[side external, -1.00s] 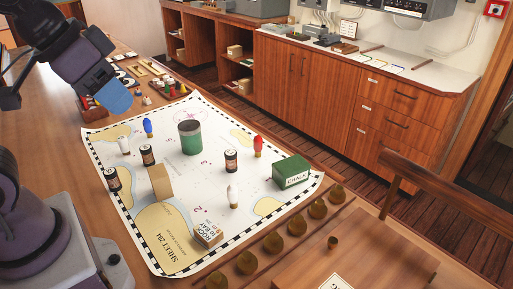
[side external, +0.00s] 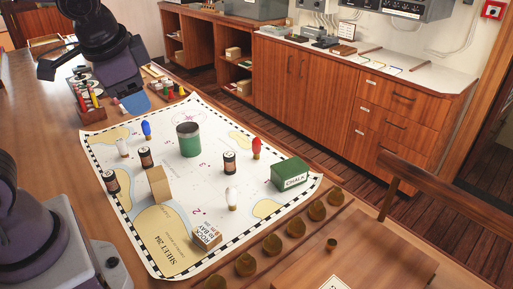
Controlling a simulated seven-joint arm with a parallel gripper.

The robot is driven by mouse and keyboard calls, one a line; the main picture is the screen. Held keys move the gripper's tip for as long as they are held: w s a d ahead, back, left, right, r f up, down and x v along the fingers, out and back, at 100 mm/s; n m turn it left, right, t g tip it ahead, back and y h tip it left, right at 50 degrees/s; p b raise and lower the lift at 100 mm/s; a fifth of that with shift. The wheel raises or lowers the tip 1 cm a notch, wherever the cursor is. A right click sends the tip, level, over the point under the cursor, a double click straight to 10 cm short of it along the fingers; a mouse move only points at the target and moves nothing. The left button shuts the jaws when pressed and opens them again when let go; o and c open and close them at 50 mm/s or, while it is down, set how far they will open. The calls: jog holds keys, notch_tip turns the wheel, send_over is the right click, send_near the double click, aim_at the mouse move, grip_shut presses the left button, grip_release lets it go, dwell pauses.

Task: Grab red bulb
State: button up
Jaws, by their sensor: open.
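The red bulb (side external: 256,148) stands upright on the chart sheet (side external: 200,212), near its right edge and behind the green chalk box (side external: 290,173). A dark labelled cylinder (side external: 229,162) stands to its left. My gripper (side external: 134,106) is at the back left, beyond the chart's far edge, well away from the red bulb. The gap between the fingers is hard to make out from here.
Brass discs (side external: 271,246) line the front right.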

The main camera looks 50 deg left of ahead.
aim_at(256, 144)
jog(key=w+a+f+m+y, duration=0.2)
jog(key=w+f+m+y, duration=0.3)
jog(key=w, duration=0.3)
jog(key=w+a+f+m+y, duration=0.25)
jog(key=w+f+m, duration=0.25)
jog(key=w+m, duration=0.25)
jog(key=w+d+f+m+t+h, duration=0.1)
jog(key=w+d+f+m+t, duration=0.15)
jog(key=w+f+m, duration=0.45)
jog(key=w+d+f+m+t, duration=0.2)
jog(key=f+m+t, duration=0.25)
jog(key=f, duration=0.35)
jog(key=shift+g, duration=0.5)
jog(key=x, duration=0.7)
jog(key=shift+w+a, duration=0.2)
jog(key=shift+d+x, duration=0.2)
jog(key=shift+x, duration=2.5)
jog(key=shift+w+f, duration=0.15)
jog(key=shift+d, duration=0.1)
jog(key=c, duration=1)
